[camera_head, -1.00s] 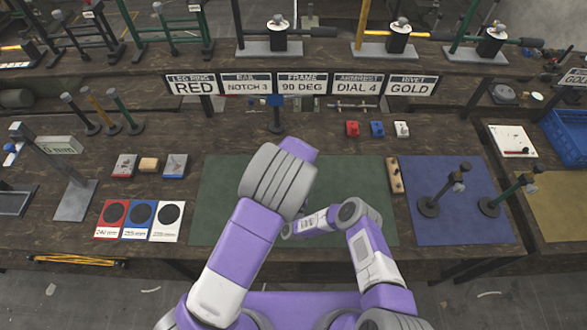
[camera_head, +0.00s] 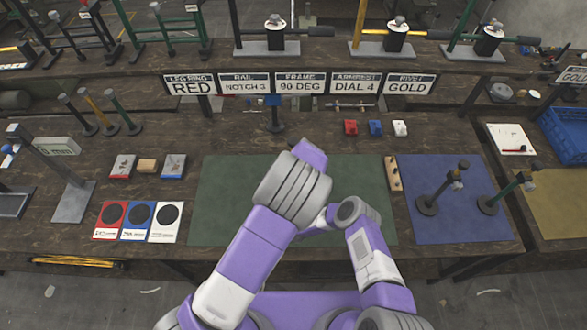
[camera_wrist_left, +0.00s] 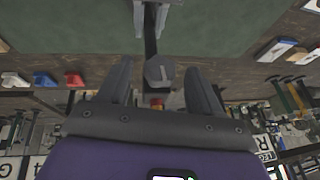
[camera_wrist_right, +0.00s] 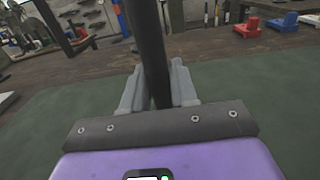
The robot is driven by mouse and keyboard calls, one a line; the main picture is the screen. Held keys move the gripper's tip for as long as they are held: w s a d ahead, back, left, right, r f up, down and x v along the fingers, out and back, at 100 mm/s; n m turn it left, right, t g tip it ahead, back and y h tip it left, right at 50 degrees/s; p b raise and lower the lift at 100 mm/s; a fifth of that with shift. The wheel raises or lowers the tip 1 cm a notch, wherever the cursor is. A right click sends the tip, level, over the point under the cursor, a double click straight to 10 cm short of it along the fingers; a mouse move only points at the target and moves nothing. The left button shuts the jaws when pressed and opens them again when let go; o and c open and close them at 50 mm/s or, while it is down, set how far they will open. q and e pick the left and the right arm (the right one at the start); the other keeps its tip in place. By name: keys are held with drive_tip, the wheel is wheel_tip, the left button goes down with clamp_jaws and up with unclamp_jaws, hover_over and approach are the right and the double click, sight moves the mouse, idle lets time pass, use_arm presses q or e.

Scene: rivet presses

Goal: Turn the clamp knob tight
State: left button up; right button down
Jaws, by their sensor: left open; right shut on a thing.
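In the left wrist view, a dark grey block-like piece, which looks like the clamp knob (camera_wrist_left: 159,73), sits at the end of a dark post (camera_wrist_left: 150,35). My left gripper (camera_wrist_left: 157,66) is open, with one finger on each side of this piece and gaps between. In the right wrist view, my right gripper (camera_wrist_right: 157,72) is shut on a black bar (camera_wrist_right: 151,40) that rises through its fingers. In the head view, my purple arms hide both grippers, the knob and most of the bar, above the green mat (camera_head: 225,195).
A blue-topped stand (camera_head: 274,112) is behind the mat. Small red (camera_head: 350,127), blue (camera_head: 375,127) and white (camera_head: 400,128) blocks lie at the back. A blue mat (camera_head: 450,225) with two posts is on the right. Red, blue and white cards (camera_head: 138,221) lie on the left.

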use_arm(q)
drive_tip(key=v, duration=1.2)
use_arm(e)
drive_tip(key=shift+r, duration=0.1)
use_arm(q)
drive_tip(key=shift+f, duration=0.1)
use_arm(e)
drive_tip(key=c, duration=0.8)
unclamp_jaws()
drive_tip(key=shift+s, duration=0.1)
